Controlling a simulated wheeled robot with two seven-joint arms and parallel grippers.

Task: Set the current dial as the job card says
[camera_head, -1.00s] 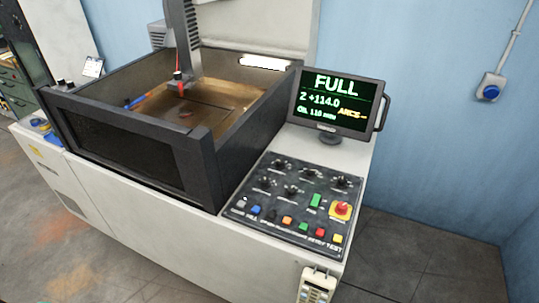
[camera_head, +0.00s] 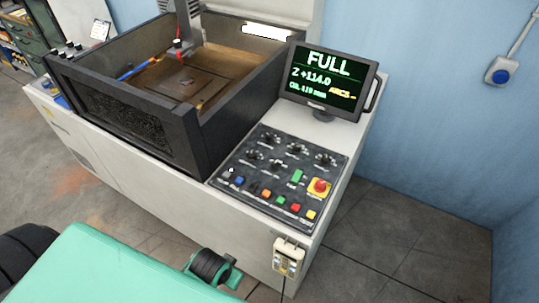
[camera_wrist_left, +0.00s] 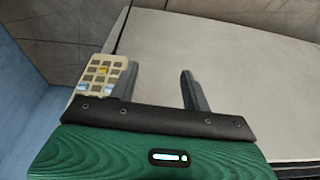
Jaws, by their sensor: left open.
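The control panel (camera_head: 283,170) carries several black dials in two rows, among them one at the upper left (camera_head: 271,138) and one at the right (camera_head: 325,160). Their labels are too small to read, so I cannot tell which sets current. A small white card (camera_head: 100,29) stands at the far left of the machine; its text is unreadable and I cannot tell if it is the job card. My left gripper (camera_wrist_left: 158,88) is open and empty in the wrist view, over the pale machine front, with the keypad pendant (camera_wrist_left: 101,74) beside its left finger. My right gripper is not in view.
The monitor (camera_head: 328,80) reads FULL and Z +114.0 behind the panel. Coloured buttons and a red stop knob (camera_head: 319,186) sit near the dials. The pendant (camera_head: 287,258) hangs on the front. The dark tank wall (camera_head: 190,140) rises left of the panel.

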